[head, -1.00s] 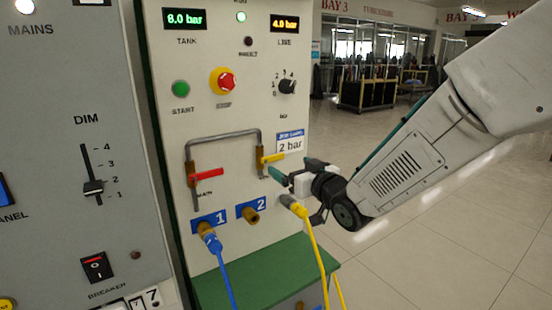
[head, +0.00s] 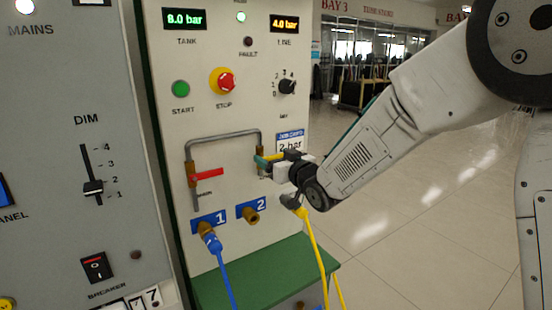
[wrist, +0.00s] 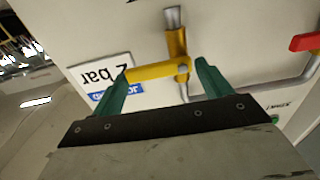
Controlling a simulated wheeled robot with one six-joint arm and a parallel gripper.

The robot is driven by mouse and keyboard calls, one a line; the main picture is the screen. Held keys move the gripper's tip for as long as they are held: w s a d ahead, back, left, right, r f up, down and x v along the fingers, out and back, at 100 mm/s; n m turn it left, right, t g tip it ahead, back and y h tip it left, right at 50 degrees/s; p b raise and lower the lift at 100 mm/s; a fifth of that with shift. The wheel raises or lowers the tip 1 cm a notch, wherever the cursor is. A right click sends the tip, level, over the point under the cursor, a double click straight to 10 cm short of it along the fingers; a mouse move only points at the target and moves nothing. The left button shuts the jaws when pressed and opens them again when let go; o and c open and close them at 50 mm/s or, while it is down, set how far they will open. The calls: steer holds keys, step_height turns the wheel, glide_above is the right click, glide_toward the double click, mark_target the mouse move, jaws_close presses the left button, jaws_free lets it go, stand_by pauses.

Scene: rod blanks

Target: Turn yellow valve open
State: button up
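The yellow valve handle (wrist: 150,71) is a short lever on the right leg of the grey pipe. In the wrist view it lies crosswise to the pipe, between my gripper's two green fingers. My gripper (wrist: 160,70) is open, with one finger near the handle's free end and the other near its pivot. I cannot tell whether either finger touches it. In the head view, my gripper (head: 267,163) is at the panel and largely covers the yellow handle (head: 272,157).
A red lever (head: 208,174) sits on the pipe's left leg. Below are a blue hose (head: 226,275) on port 1, an empty port 2 (head: 251,214), and a yellow hose (head: 312,240) hanging close under my gripper. A green ledge (head: 265,275) juts out below. Open floor lies right.

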steer(key=c, duration=0.5)
steer(key=shift+c, duration=0.2)
steer(key=shift+r+n, duration=0.1)
steer(key=shift+n, duration=0.2)
steer(key=n, duration=0.3)
steer(key=shift+s+a+r+n, duration=0.15)
steer(key=shift+r+n, duration=0.15)
steer(key=shift+r, duration=0.1)
steer(key=n, duration=0.3)
steer(key=shift+s+a+r+n, duration=0.2)
steer(key=shift+a+r+n, duration=0.05)
steer(key=shift+a+n, duration=0.05)
steer(key=n, duration=0.3)
steer(key=a+n, duration=0.1)
steer(key=n, duration=0.1)
steer(key=shift+s+r, duration=0.2)
steer(key=shift+s, duration=0.15)
steer(key=shift+s+a+n, duration=0.15)
steer(key=shift+a+n, duration=0.1)
steer(key=shift+n, duration=1)
steer(key=shift+s+a+n, duration=0.15)
steer(key=shift+a+n, duration=0.05)
steer(key=shift+n, duration=1.05)
steer(key=shift+f, duration=0.1)
